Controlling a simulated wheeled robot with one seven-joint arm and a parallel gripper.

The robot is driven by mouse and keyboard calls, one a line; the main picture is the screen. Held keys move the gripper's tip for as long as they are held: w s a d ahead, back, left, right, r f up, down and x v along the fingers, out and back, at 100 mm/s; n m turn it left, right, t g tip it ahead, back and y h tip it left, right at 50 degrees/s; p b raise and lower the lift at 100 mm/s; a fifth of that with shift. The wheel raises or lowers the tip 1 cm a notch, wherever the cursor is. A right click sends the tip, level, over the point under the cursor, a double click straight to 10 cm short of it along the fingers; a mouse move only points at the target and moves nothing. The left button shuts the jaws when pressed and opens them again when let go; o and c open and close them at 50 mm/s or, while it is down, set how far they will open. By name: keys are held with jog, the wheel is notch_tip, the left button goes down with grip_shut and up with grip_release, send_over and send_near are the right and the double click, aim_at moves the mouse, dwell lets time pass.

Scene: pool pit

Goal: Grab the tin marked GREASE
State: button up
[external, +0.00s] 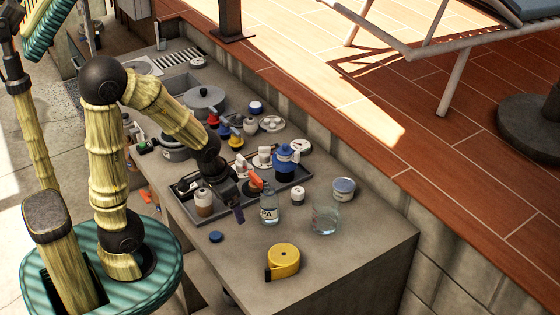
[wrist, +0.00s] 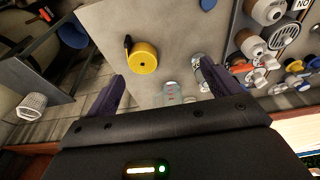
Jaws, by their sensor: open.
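A short round tin (external: 344,190) with a pale lid and a blue band stands near the back edge of the counter, right of the tray. Its lettering is too small to read, so I cannot confirm GREASE. I cannot make it out in the wrist view. My gripper (external: 238,207) is open and empty above the front right part of the tray, left of the tin and well apart from it. In the wrist view, the purple fingers of my gripper (wrist: 162,75) are spread with nothing held between them.
A yellow tape measure (external: 283,260) lies in front. The counter's right end (external: 370,240) is clear.

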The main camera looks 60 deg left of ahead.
jog(key=w+v, duration=0.1)
jog(key=v, duration=0.4)
jog(key=n+t+h+b, duration=0.65)
jog(key=n+b, duration=0.35)
jog(key=n, duration=1.9)
send_over(344, 184)
jog(key=s+a, duration=0.2)
jog(key=s, duration=0.1)
notch_tip(344, 184, down, 16)
jog(key=shift+s, duration=0.1)
notch_tip(344, 184, down, 7)
jog(key=shift+r, duration=0.1)
